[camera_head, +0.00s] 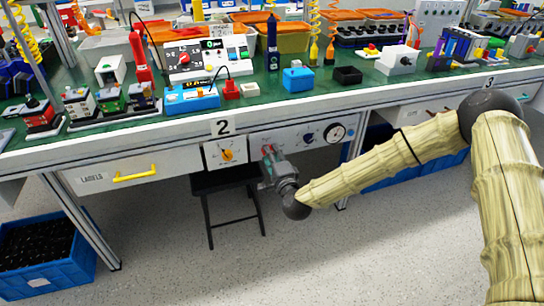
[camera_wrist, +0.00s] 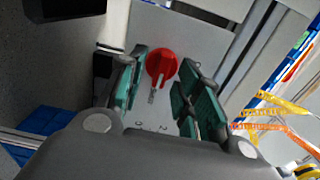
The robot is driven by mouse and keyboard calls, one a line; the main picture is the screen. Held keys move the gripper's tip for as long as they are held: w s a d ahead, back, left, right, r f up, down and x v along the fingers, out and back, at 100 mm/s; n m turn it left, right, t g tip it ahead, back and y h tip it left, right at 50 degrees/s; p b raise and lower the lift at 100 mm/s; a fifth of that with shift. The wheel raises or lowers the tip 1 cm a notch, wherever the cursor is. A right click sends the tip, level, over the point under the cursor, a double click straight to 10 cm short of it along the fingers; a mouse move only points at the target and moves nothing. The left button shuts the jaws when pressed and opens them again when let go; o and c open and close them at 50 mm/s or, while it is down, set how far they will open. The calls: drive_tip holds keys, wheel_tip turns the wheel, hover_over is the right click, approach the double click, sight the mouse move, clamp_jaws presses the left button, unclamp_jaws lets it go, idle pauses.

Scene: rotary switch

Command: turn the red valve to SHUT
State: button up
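The red valve (camera_wrist: 161,66) is a round knob with a ridge across its face, on a pale panel (camera_wrist: 190,32) in the wrist view. My gripper (camera_wrist: 163,72) is open, with its green-padded fingers on either side of the knob. A gap shows between the knob and each finger. Small markings (camera_wrist: 151,127) sit by the knob, too blurred to read. In the head view my gripper (camera_head: 267,157) is at the panel under the bench edge, and the arm hides most of the valve there.
A panel with an orange knob (camera_head: 227,155) is left of my gripper, under sign 2. A dark blue knob (camera_head: 308,138) and a round gauge (camera_head: 336,132) are to the right. A black stool (camera_head: 226,181) stands below. The crowded green bench (camera_head: 190,115) is above.

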drive_tip(key=v, duration=1.2)
idle(0.3)
drive_tip(key=s+f+n+g, duration=0.75)
drive_tip(key=s+f, duration=0.75)
drive_tip(key=f, duration=0.4)
drive_tip(key=s+d+f+n+g+h, duration=0.1)
drive_tip(key=s+d+f+n+g, duration=0.1)
drive_tip(key=s+d+f, duration=0.3)
drive_tip(key=s+f+n+g+h, duration=0.1)
drive_tip(key=s+f+g, duration=0.15)
drive_tip(key=s, duration=0.35)
drive_tip(key=s+d+f+n+g+h, duration=0.25)
drive_tip(key=s+d+n+g, duration=0.2)
drive_tip(key=s+d, duration=0.9)
wheel_tip(320, 180, up, 23)
drive_tip(key=h+p, duration=0.1)
drive_tip(key=p, duration=2.2)
drive_tip(key=shift+s+r+m+g, duration=0.25)
drive_tip(key=shift+s+m+g, duration=0.05)
drive_tip(key=shift+m+g, duration=0.1)
